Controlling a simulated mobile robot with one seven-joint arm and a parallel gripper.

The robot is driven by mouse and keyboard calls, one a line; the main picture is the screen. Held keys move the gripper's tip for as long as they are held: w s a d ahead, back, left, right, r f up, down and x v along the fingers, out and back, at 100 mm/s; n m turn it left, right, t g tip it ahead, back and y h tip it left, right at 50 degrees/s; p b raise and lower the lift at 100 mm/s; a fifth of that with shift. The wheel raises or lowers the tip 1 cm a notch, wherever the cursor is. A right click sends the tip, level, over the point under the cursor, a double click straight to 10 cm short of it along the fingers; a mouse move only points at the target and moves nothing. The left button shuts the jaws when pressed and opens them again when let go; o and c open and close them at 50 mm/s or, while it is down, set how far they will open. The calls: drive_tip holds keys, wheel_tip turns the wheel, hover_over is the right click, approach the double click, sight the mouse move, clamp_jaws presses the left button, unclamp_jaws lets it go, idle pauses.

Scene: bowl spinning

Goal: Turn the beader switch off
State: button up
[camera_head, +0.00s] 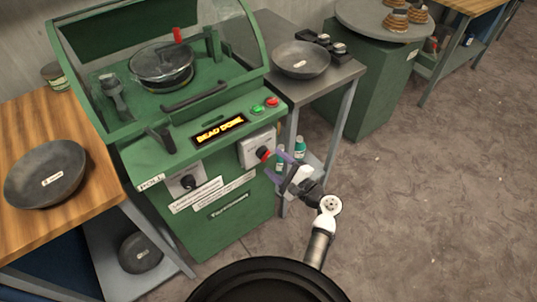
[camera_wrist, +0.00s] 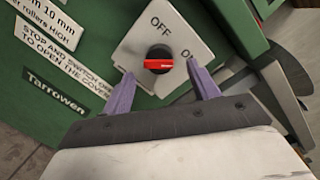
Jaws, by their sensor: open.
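The beader switch is a black knob with a red bar (camera_wrist: 158,64) on a white plate (camera_wrist: 143,38) marked OFF. A second label, partly hidden behind the right finger, looks like ON. The red bar lies nearly level in the wrist view, its right end toward that second label. The knob also shows in the head view (camera_head: 263,153), on the front of the green beader machine (camera_head: 225,170). My gripper (camera_head: 274,164) is open, its purple fingers pointing at the knob. In the wrist view my gripper (camera_wrist: 159,73) has one finger either side of the knob, with visible gaps.
The machine's lit display reads BEAD DONE (camera_head: 219,131). Green and red buttons (camera_head: 264,106) sit above the switch. A second black knob (camera_head: 188,182) is to its left. A metal side table (camera_head: 340,72) with a bowl (camera_head: 301,59) stands right. The floor (camera_head: 420,200) at right is clear.

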sight(267, 157)
drive_tip(key=shift+p+x, duration=0.3)
drive_tip(key=shift+x, duration=1.6)
drive_tip(key=c, duration=0.9)
drive_tip(key=shift+n+b, duration=0.5)
drive_tip(key=shift+s+a+r+n+h+b, duration=0.1)
drive_tip(key=shift+n+h+b, duration=0.5)
drive_tip(key=shift+n+b, duration=3.3)
drive_tip(key=shift+s+a+n+h+b, duration=0.1)
drive_tip(key=shift+n+h+b, duration=0.5)
drive_tip(key=shift+n+b, duration=3.25)
